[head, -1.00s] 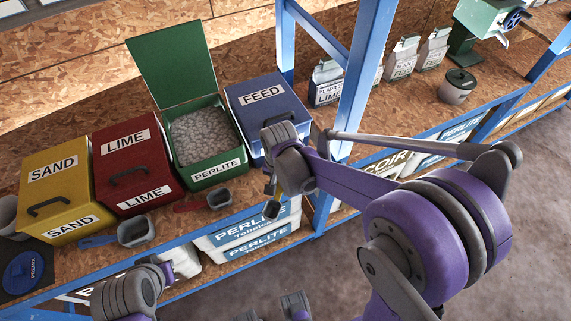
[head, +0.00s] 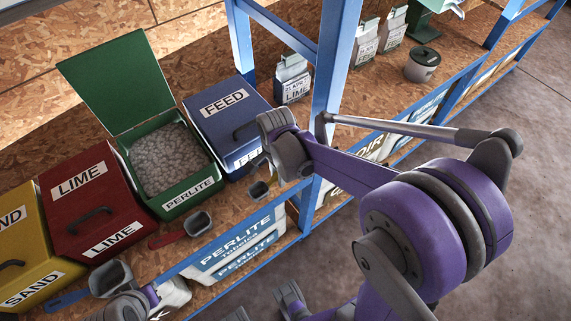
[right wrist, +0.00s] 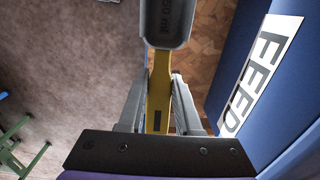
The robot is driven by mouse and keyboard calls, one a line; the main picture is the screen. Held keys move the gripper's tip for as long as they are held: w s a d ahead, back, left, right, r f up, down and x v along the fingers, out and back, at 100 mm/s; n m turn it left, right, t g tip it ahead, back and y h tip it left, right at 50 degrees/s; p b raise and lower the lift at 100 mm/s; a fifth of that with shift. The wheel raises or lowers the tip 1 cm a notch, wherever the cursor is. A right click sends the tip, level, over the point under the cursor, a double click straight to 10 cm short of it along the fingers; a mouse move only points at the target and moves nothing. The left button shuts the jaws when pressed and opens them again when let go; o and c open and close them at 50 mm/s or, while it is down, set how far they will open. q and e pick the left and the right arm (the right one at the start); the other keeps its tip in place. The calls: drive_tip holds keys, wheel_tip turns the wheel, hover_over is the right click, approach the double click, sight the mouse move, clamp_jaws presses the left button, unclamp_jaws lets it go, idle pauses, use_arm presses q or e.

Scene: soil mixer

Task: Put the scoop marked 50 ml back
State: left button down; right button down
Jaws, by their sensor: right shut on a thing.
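The scoop marked 50 ml (right wrist: 165,22) has a grey cup and a yellow handle (right wrist: 157,95). My right gripper (right wrist: 160,82) is shut on the handle. In the head view the scoop's cup (head: 260,189) hangs below my right gripper (head: 268,162), in front of the blue FEED bin (head: 228,120), near the shelf's front edge. I cannot tell whether the cup touches the shelf. Part of my left arm shows at the bottom left of the head view; its jaws are not clear.
A red-handled scoop (head: 198,223) lies before the open green PERLITE bin (head: 186,196). A blue-handled scoop (head: 110,278) lies before the red LIME bin (head: 80,205). A blue post (head: 329,90) stands right of FEED.

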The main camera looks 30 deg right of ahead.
drive_tip(key=w+d, duration=0.1)
drive_tip(key=d, duration=0.1)
drive_tip(key=w+d, duration=0.2)
drive_tip(key=shift+w+d, duration=0.1)
drive_tip(key=shift+d, duration=0.25)
drive_tip(key=shift+w+d+f, duration=0.1)
drive_tip(key=shift+d+f, duration=0.05)
drive_tip(key=shift+f, duration=0.75)
drive_tip(key=shift+w+d+f, duration=0.1)
drive_tip(key=shift+d+f, duration=0.05)
drive_tip(key=shift+f, duration=0.7)
drive_tip(key=shift+f, duration=0.2)
drive_tip(key=c, duration=0.6)
unclamp_jaws()
drive_tip(key=shift+r, duration=0.15)
